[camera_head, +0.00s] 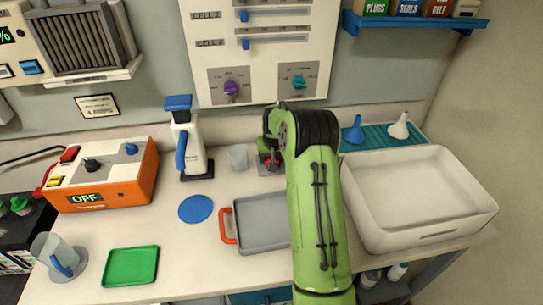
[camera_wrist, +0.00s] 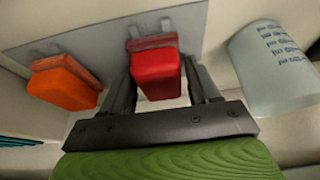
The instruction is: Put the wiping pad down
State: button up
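A red block (camera_wrist: 155,72), which may be the wiping pad, sits between the two fingers of my gripper (camera_wrist: 160,75) in the wrist view. It is close to both fingertips; I cannot tell whether the fingers press on it or stand slightly apart. It appears to be at a grey plate (camera_wrist: 85,38), with a similar orange block (camera_wrist: 62,82) to its left. In the head view, my gripper (camera_head: 268,158) is low near the back of the counter, mostly hidden by my green arm, with a bit of red showing at it.
A grey tray with a red handle (camera_head: 262,238), blue disc (camera_head: 196,209) and green tray (camera_head: 131,266) lie in front. A white basin (camera_head: 375,228) stands right.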

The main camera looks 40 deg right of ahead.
jog(key=shift+o, duration=1.1)
